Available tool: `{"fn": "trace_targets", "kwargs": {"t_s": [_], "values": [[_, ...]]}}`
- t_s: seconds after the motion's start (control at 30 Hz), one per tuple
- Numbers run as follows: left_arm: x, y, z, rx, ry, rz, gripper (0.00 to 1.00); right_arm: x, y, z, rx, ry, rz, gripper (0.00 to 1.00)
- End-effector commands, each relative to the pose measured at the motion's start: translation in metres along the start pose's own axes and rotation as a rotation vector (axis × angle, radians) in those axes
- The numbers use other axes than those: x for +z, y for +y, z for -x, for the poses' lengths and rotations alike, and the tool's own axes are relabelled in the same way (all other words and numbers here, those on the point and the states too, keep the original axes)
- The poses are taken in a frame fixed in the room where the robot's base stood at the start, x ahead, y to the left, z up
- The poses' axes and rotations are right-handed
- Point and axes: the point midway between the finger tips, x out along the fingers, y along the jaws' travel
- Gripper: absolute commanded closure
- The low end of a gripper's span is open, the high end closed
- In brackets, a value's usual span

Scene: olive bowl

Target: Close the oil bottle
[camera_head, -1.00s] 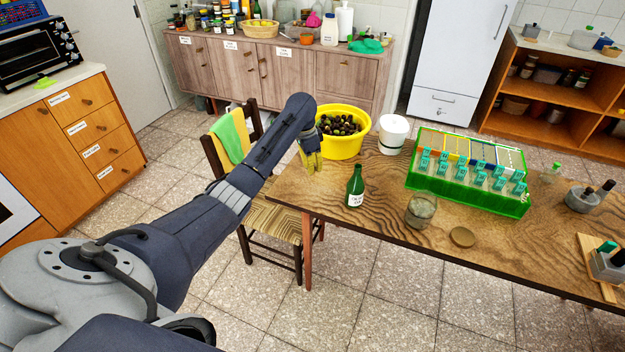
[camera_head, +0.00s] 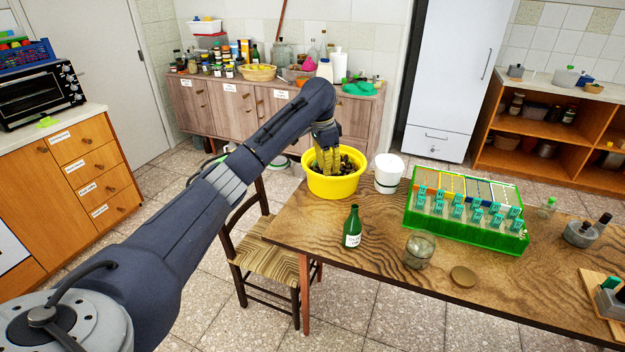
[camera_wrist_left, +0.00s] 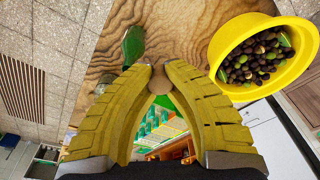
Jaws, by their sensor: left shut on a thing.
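The oil bottle (camera_head: 352,228) is dark green with a white label. It stands upright on the wooden table near the front left edge, with no stopper visible on its neck. The bottle also shows in the left wrist view (camera_wrist_left: 133,43), beyond the fingertips and a little left. My left gripper (camera_head: 328,160) has yellow fingers and overlaps the yellow bowl in the head view, apart from the bottle. In the left wrist view its tips are shut on a small brown stopper (camera_wrist_left: 159,78), mostly hidden by the fingers. My right gripper is not in view.
The yellow bowl (camera_head: 333,187) of olives stands behind the bottle. A white canister (camera_head: 388,174), a green crate (camera_head: 466,229), a glass jar (camera_head: 419,250) and a round brown lid (camera_head: 463,276) stand to the right. A chair (camera_head: 265,255) is at the table's left end.

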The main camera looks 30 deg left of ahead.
Motion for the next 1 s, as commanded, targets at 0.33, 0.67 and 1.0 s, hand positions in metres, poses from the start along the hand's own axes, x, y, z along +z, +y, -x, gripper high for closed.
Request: {"fn": "trace_targets", "kwargs": {"t_s": [0.33,0.67,1.0], "values": [[-0.049,0.05,-0.014,-0.06,-0.005,0.393,1.0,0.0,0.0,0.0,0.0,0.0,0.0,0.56],[-0.056,0.073,-0.041,-0.106,-0.004,0.728,1.0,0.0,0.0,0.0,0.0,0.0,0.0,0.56],[-0.059,0.076,-0.042,-0.121,-0.007,0.846,1.0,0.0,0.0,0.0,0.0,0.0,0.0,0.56]]}}
